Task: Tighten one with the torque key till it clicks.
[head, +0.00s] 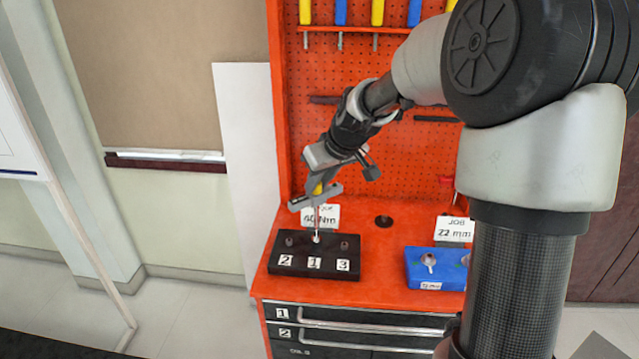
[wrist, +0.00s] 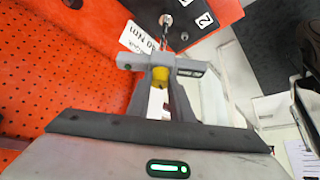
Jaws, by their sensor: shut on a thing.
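My gripper (head: 321,180) is shut on the torque key (head: 317,201), a grey crossbar with a yellow part and a thin shaft below. The key is above the black block (head: 272,262), which has bolts labelled 2, 1 and 3. The shaft runs down to the middle bolt (head: 316,238), label 1; I cannot tell if its tip is fully seated. In the wrist view the fingers (wrist: 163,98) close around the key near its yellow collar (wrist: 160,77). The shaft ends at a bright bolt head (wrist: 166,20) beside label 2.
A card reading 40 Nm (head: 326,215) stands behind the block. A blue block (head: 412,268) and a 22 mm job card (head: 455,229) are at the right. A red pegboard (head: 290,120) with screwdrivers rises behind. The red bench top (head: 380,260) between the blocks is clear.

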